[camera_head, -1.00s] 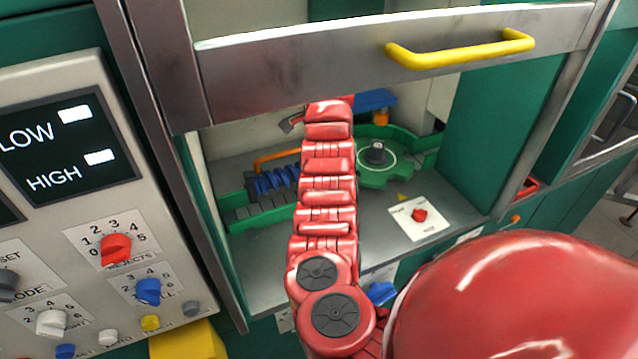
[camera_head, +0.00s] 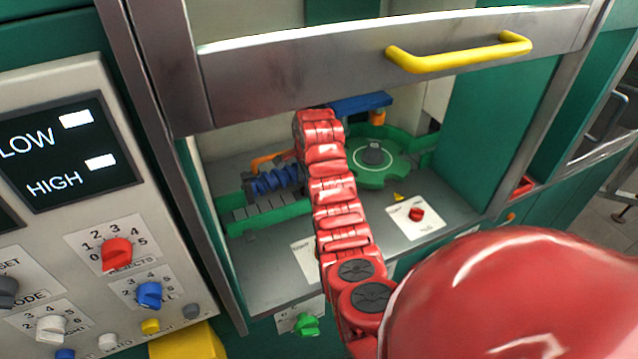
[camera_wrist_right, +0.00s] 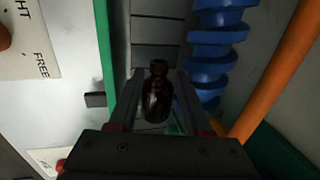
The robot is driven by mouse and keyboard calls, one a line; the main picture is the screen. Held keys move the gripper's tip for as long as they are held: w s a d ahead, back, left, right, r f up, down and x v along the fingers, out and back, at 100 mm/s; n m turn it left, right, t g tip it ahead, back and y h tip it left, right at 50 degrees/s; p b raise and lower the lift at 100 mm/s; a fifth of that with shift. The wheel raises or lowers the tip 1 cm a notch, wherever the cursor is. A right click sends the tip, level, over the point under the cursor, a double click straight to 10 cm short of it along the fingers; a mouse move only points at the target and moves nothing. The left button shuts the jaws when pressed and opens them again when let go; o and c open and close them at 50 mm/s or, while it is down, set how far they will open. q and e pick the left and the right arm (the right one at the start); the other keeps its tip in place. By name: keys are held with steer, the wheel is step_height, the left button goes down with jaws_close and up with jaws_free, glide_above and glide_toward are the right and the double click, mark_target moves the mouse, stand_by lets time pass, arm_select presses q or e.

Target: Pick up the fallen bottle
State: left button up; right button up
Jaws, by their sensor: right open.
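A dark brown bottle (camera_wrist_right: 157,95) shows in the right wrist view, with its neck toward the top of the picture. It lies over the grey slatted conveyor (camera_wrist_right: 153,52). My right gripper (camera_wrist_right: 159,78) is open, with one finger on each side of the bottle. I cannot tell whether either finger touches it. In the head view my red right arm reaches into the machine opening, and its own links hide the gripper and the bottle. My left gripper is not in view.
A blue screw (camera_head: 275,180) and an orange rail (camera_wrist_right: 275,75) run close beside the conveyor. A green star wheel (camera_head: 375,165) stands to the right. The steel door frame with a yellow handle (camera_head: 460,55) hangs above the opening. A panel with knobs (camera_head: 90,220) is at left.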

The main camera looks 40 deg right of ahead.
steer(key=p+x, duration=0.1)
steer(key=x, duration=0.1)
steer(key=shift+f, duration=0.35)
steer(key=shift+w+f, duration=0.15)
steer(key=shift+f, duration=0.1)
jaws_close()
